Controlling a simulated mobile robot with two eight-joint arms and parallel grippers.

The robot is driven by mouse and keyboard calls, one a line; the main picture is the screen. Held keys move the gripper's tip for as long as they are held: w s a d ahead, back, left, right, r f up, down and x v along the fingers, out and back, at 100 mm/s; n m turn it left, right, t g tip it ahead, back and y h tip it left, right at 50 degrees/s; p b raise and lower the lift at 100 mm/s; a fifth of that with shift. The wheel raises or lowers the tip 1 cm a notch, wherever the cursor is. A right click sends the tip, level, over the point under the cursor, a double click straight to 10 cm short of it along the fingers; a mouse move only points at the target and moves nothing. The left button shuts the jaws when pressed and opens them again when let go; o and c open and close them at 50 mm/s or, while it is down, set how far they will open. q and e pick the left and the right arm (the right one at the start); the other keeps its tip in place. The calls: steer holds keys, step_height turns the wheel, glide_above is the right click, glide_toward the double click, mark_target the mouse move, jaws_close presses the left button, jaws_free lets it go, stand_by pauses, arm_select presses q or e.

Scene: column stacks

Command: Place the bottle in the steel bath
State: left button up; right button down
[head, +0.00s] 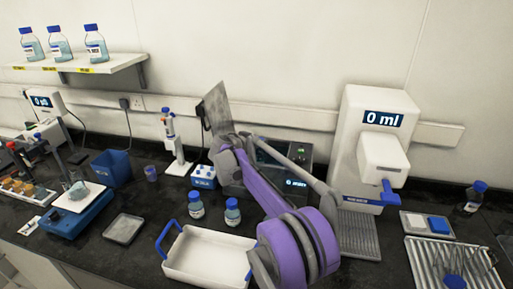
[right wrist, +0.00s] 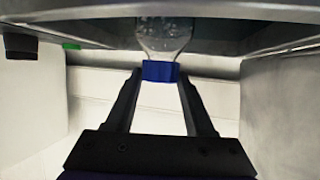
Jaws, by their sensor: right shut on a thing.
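The steel bath (head: 298,184) stands at the back middle of the bench in the head view, largely hidden by my right arm. In the right wrist view my right gripper (right wrist: 160,74) is shut on the blue cap of a clear bottle (right wrist: 163,38). The bottle's body extends toward a grey metal rim (right wrist: 250,12), apparently the bath's; whether it rests on the bottom I cannot tell. The gripper's fingers are hidden in the head view. My left gripper is not in view.
Two blue-capped bottles (head: 232,212) stand behind a white tray (head: 207,262) with blue handles. A white dispenser (head: 375,120) stands right of the bath. Three bottles stand on the shelf (head: 80,63).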

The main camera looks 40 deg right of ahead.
steer(key=shift+f, duration=1.05)
steer(key=shift+f, duration=0.15)
steer(key=shift+c, duration=1.3)
jaws_free()
steer(key=shift+a+r, duration=0.25)
steer(key=shift+r, duration=0.05)
steer(key=v, duration=1.1)
steer(key=shift+s+a, duration=0.15)
steer(key=shift+a, duration=0.05)
steer(key=shift+r, duration=0.1)
